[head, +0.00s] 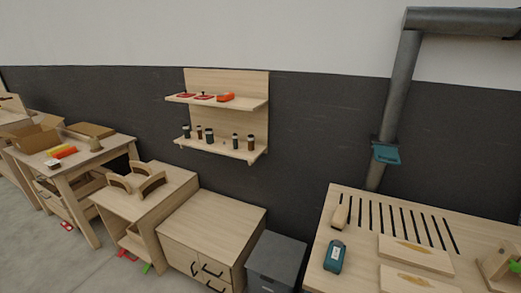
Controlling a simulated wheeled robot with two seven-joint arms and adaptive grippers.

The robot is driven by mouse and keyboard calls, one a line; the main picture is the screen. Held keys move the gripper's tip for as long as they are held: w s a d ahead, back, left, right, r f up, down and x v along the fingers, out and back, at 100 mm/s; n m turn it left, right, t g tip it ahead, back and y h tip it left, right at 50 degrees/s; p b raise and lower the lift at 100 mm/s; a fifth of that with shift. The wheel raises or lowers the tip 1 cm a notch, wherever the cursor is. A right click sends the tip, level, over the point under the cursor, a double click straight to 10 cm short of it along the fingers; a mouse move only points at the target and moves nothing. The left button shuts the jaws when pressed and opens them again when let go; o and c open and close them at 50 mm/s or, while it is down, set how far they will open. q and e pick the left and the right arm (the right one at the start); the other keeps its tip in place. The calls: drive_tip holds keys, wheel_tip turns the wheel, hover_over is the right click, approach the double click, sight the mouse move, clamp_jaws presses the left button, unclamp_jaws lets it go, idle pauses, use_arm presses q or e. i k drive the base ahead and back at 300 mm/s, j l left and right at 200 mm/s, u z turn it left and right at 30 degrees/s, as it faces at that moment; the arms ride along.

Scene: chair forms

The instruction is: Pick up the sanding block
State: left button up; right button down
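A slotted wooden worktable (318,270) stands at the lower right. A small tan block (340,216) sits at the left end of its slots and looks like the sanding block, though it is too small to be sure. A teal object with a pale label (334,256) lies on the same table, in front of the tan block and apart from it. Neither of my grippers is in the head view.
Two light boards (415,255) lie on the worktable's right part. A grey bin (275,260) and a wooden cabinet (213,225) stand left of it. A grey duct (402,85) rises behind. A wall shelf (225,147) holds small bottles. Grey floor is open at lower left.

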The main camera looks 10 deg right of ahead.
sight(334, 259)
drive_tip(key=z, duration=1.25)
